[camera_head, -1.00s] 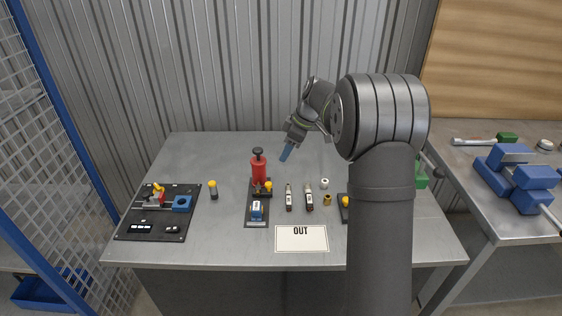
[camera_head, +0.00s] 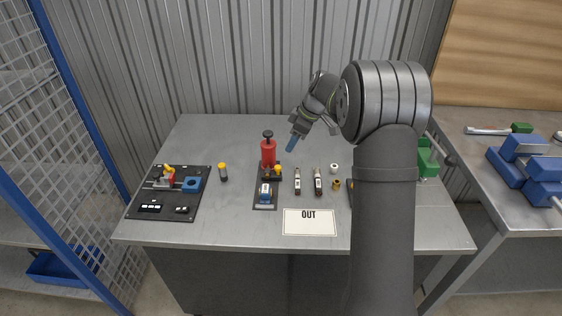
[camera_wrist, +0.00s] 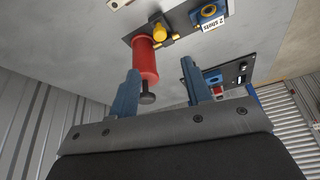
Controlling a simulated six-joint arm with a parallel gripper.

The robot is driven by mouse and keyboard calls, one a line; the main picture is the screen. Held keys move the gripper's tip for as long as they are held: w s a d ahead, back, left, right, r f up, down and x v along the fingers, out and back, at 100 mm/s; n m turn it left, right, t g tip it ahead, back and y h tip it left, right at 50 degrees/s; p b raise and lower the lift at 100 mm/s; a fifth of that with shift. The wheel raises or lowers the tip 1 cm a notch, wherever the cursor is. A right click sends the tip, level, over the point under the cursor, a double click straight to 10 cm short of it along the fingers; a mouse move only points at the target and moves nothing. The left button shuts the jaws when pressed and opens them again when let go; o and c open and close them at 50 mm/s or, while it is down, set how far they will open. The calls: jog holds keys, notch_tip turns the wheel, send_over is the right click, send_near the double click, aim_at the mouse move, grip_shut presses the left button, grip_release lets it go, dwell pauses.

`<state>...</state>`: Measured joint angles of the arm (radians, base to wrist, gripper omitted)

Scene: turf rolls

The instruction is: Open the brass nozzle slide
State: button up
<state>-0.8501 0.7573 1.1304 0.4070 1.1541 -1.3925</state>
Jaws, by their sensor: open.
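A red cylinder (camera_head: 268,153) with a black knob stands at the back of a dark plate (camera_head: 264,206) near the table's middle. A yellow fitting (camera_head: 277,170) sits beside its foot; the wrist view also shows this fitting (camera_wrist: 158,32) and the red cylinder (camera_wrist: 145,60). A small brass-coloured piece (camera_head: 337,184) stands to the right. I cannot tell which part is the nozzle slide. My gripper (camera_head: 291,143) is open and empty, above and right of the red cylinder in the head view. In the wrist view my gripper (camera_wrist: 161,66) has its blue fingers apart.
A black panel (camera_head: 158,206) with a red-yellow part and a blue block lies at the left.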

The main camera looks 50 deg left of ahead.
aim_at(278, 167)
jog(key=x, duration=1.2)
jog(key=shift+s+f, duration=0.1)
jog(key=shift+f, duration=0.05)
grip_shut()
